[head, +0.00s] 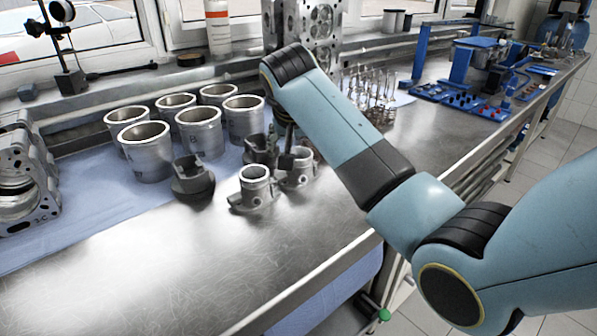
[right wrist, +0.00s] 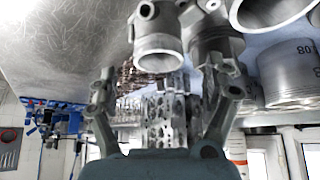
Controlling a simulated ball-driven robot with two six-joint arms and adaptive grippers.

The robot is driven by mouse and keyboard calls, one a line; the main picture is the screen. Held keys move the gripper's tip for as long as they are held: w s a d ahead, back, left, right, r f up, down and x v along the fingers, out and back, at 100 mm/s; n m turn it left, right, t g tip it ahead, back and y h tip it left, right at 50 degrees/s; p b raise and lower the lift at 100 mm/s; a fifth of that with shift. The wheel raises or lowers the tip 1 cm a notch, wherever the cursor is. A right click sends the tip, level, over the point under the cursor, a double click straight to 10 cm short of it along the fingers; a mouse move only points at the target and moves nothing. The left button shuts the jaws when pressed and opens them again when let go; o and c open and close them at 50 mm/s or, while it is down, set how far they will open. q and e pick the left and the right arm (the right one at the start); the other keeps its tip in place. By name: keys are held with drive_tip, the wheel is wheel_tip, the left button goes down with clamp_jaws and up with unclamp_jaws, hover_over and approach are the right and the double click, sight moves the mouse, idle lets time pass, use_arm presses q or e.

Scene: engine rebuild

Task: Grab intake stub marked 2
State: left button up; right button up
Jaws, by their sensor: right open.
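Two grey intake stubs stand upright on the bench in the head view. The front stub (head: 255,190) is in full view; the rear stub (head: 297,170) is partly hidden behind my right arm. I cannot read a number on either. My right gripper (right wrist: 165,85) is open, its fingers spread at either side of the right wrist view. A stub (right wrist: 158,48) shows beyond them, between their lines and apart from both; I cannot tell which it is. In the head view my right gripper is mostly hidden by its arm. My left gripper is out of view.
A dark piston-like part (head: 192,182) stands left of the stubs, and another dark part (head: 260,150) close behind them. Several cylinder liners (head: 147,155) stand further left. An engine block (head: 318,30) is behind. The bench front (head: 170,270) is clear.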

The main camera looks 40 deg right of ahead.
sight(299, 154)
drive_tip(key=x, duration=0.4)
drive_tip(key=shift+w+d+f, duration=0.1)
drive_tip(key=shift+f, duration=0.15)
drive_tip(key=c, duration=1.5)
drive_tip(key=shift+r, duration=0.1)
drive_tip(key=shift+c, duration=0.2)
